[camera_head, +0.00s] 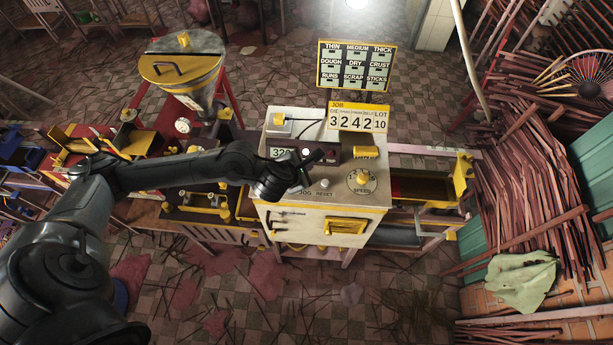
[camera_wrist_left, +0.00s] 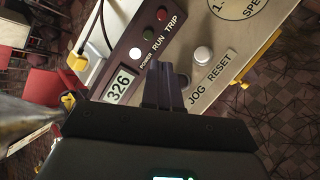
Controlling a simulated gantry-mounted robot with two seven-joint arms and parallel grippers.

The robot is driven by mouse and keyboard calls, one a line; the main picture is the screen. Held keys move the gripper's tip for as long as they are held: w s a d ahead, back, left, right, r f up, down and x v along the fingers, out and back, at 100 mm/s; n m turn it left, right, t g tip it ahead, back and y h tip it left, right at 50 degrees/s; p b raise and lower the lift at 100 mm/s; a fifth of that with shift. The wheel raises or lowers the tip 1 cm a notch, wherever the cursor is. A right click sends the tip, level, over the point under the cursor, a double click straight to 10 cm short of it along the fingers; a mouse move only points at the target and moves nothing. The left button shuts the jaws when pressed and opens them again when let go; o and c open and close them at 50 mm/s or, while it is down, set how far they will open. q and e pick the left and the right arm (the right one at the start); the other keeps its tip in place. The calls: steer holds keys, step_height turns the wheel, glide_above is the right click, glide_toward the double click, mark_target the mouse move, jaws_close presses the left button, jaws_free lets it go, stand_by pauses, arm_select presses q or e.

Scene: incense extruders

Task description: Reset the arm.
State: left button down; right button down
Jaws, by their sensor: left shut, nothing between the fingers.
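My left arm reaches in from the left in the head view. Its gripper (camera_head: 318,158) is over the top panel of the white control cabinet (camera_head: 345,205). In the left wrist view, the dark fingers (camera_wrist_left: 163,82) are together with nothing between them. They are over the panel, between the number display (camera_wrist_left: 116,88) reading 326 and the JOG and RESET labels. A white round button (camera_wrist_left: 203,55) stands beyond the fingertips, to their right. Whether the fingers touch the panel, I cannot tell. My right gripper is in neither view.
A SPEED dial (camera_head: 362,181) is on the panel's right. A job board (camera_head: 358,117) reading 3242 10 stands behind it. A yellow-lidded hopper (camera_head: 184,75) is at the back left. A yellow-ended tray (camera_head: 430,187) extends right. Bundled sticks (camera_head: 520,150) fill the right side.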

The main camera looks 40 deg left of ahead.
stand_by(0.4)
arm_select(q)
steer(key=s+d+f+n+g+h+p, duration=0.1)
steer(key=s+d+n+g+h+p, duration=0.2)
steer(key=s+d, duration=0.45)
steer(key=s+d+f+n+h+p, duration=0.1)
steer(key=s+d+f+n+p, duration=0.1)
steer(key=s+d+n+p, duration=0.45)
steer(key=s+a+r+n+g+y, duration=0.1)
steer(key=s+a+r+n, duration=0.1)
steer(key=n, duration=1.3)
steer(key=s+a+r+n+g, duration=0.1)
steer(key=s+a+r+n, duration=0.2)
steer(key=n, duration=1.3)
steer(key=shift+s+r+y+b, duration=0.4)
steer(key=shift+s+r, duration=0.5)
steer(key=shift+s, duration=0.15)
